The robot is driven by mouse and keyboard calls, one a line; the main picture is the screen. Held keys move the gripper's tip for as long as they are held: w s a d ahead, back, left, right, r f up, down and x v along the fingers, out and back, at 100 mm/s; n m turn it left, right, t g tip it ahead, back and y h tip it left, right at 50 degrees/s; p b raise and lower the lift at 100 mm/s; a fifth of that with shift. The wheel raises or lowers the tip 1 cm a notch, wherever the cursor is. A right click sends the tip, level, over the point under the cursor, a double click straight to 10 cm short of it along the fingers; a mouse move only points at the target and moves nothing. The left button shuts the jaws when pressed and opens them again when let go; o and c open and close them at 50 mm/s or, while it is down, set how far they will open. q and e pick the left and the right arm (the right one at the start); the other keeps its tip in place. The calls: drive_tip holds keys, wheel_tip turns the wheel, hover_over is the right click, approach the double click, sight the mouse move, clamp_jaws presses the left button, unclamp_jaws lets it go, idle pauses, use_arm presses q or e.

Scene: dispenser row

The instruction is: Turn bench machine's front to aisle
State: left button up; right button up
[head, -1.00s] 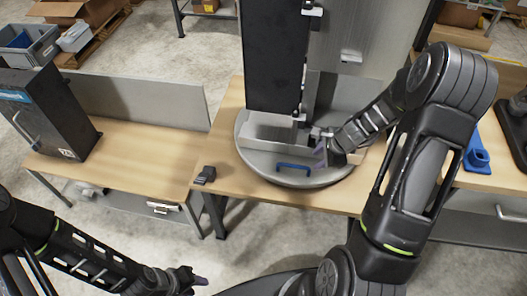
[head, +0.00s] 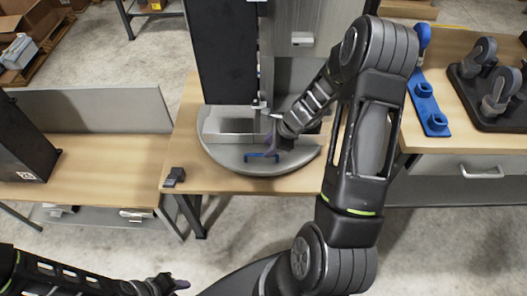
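The bench machine (head: 225,55) stands on a round grey turntable (head: 225,160) on the middle wooden bench. A tall black panel is at its left, with grey metal surfaces to the right. A blue handle (head: 256,156) is at the turntable's front edge. My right gripper (head: 271,143) reaches down at the handle, its fingers overlapping the handle's right part in the picture. Its wrist hides part of the turntable, and whether the fingers grip the handle is unclear. My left gripper (head: 180,284) is low at the bottom left, away from the bench, partly cut off.
A small dark block (head: 173,177) lies at the bench's front left corner. A left bench holds a dark box-shaped machine (head: 22,145). At right, a bench (head: 455,130) carries a blue stand (head: 427,105) and a black base with grey rollers (head: 495,90). Floor shows in front.

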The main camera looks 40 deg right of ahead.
sight(261, 154)
drive_tip(key=x, duration=0.5)
clamp_jaws()
idle(0.3)
idle(1.0)
